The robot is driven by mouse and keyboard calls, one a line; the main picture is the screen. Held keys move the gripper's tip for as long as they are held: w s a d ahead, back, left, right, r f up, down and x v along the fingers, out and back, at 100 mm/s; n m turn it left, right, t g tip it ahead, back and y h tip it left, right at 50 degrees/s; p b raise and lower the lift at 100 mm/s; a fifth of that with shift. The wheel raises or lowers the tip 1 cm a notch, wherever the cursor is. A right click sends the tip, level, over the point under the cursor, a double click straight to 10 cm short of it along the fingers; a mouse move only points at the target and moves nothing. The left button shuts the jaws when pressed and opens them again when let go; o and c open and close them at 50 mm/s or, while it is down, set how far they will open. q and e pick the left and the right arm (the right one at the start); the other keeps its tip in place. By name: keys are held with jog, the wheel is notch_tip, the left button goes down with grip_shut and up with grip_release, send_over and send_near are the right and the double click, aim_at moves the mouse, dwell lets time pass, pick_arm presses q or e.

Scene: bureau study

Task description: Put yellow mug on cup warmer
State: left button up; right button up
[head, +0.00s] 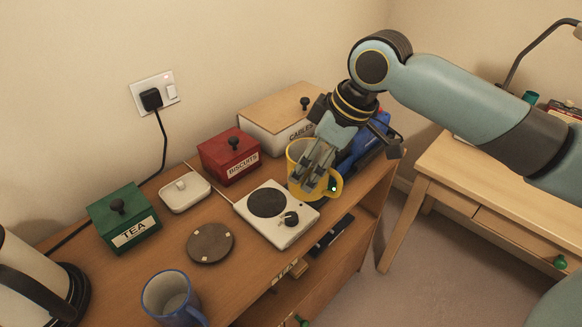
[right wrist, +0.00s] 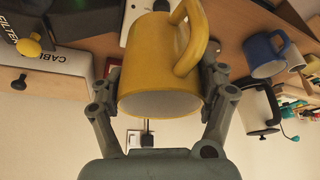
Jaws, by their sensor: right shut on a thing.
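The yellow mug (head: 296,153) is at the right part of the wooden cabinet top, just right of the cup warmer. My right gripper (head: 318,178) is shut on it, and the mug's handle points right in the head view. The right wrist view shows the mug (right wrist: 152,60) between both fingers, its handle at upper right. I cannot tell whether its base touches the wood. The cup warmer (head: 300,228) is a white square unit with a dark round plate and a black knob; its plate is bare. My left gripper is not in view.
Left of the warmer lie a brown round coaster (head: 210,243) and a small white lidded dish (head: 185,193). A blue mug (head: 170,296) stands in front. Behind are red BISCUITS (head: 225,155) and CABLES (head: 270,115) boxes. A green TEA box (head: 124,216) is left.

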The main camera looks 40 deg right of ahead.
aim_at(293, 157)
jog(key=shift+s+d+f, duration=0.1)
jog(key=shift+f, duration=0.2)
jog(key=w+f, duration=0.1)
jog(key=w+a+f, duration=0.1)
jog(key=w, duration=0.1)
jog(key=w+f, duration=0.1)
jog(key=w, duration=0.1)
jog(key=shift+a, duration=0.3)
jog(key=w+f, duration=0.4)
jog(key=f, duration=0.1)
jog(key=w+a+f, duration=0.1)
jog(key=w+f, duration=0.1)
jog(key=shift+f, duration=0.3)
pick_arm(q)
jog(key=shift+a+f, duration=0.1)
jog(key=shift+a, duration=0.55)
pick_arm(e)
jog(key=shift+f, duration=0.15)
jog(key=o, duration=1.5)
jog(key=shift+f, duration=0.15)
